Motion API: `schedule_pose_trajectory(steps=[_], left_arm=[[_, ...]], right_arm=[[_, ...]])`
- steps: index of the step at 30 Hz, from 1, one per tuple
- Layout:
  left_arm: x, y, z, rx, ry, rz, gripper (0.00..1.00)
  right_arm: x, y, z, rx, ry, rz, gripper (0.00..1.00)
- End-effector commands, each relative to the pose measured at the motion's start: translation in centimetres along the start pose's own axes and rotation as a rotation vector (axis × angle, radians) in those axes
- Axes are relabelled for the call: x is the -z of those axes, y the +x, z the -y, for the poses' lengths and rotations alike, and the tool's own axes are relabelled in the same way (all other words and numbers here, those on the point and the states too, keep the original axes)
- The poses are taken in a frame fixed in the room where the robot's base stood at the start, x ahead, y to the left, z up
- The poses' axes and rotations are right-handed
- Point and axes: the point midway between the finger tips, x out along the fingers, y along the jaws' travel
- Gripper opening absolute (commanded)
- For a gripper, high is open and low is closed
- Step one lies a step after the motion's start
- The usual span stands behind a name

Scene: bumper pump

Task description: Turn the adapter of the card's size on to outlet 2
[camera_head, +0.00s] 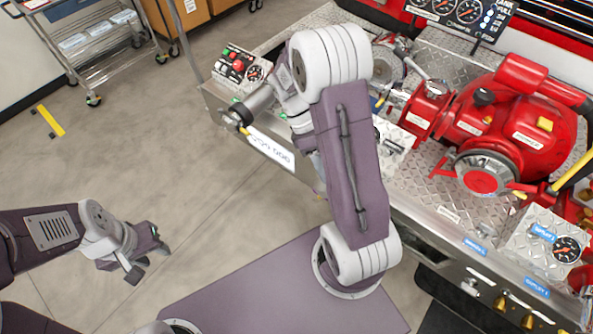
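My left gripper (150,262) is at the left over the bare floor, away from the bumper, with its fingers apart and nothing between them. My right arm rises across the middle and covers part of the bumper deck. Its fingers are hidden or too hard to make out near the dark cylinder (258,102) at the deck's left end. The red pump (505,120) stands on the deck at the right. Brass fittings (502,301) sit on the bumper's front at lower right, near small blue labels (537,288). I cannot identify the adapter, the card or outlet 2.
A control box (238,66) with coloured buttons stands at the deck's left end. A metal cart (100,45) and cardboard boxes (180,22) are at the back left.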

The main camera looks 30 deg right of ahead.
Motion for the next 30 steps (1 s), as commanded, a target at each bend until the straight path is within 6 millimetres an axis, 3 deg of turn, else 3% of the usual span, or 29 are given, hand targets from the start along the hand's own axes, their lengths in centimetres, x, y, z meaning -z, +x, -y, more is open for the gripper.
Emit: schedule_pose_trajectory(steps=[6,11,16,20,27,30], left_arm=[[-0.3,2.4,0.1,0.000,0.000,0.000,0.36],[-0.5,4.5,0.1,0.000,0.000,0.000,0.36],[-0.8,7.0,0.1,0.000,0.000,0.000,0.36],[-0.9,8.8,0.2,0.000,0.000,0.000,0.36],[-1.2,11.8,0.2,0.000,0.000,0.000,0.36],[-1.3,12.1,0.2,0.000,0.000,0.000,0.36]], right_arm=[[-4.0,-1.1,-3.2,-0.113,-0.427,0.372,0.00],[-4.0,-3.6,-6.3,-0.230,-0.674,0.662,0.00],[-0.5,-6.4,-9.6,-0.377,-0.860,0.977,0.00],[3.9,-6.9,-11.2,-0.476,-0.927,1.174,0.00],[11.1,-3.5,-11.9,-0.585,-0.900,1.464,0.00],[12.2,-3.3,-11.6,-0.599,-0.829,1.585,0.00]])
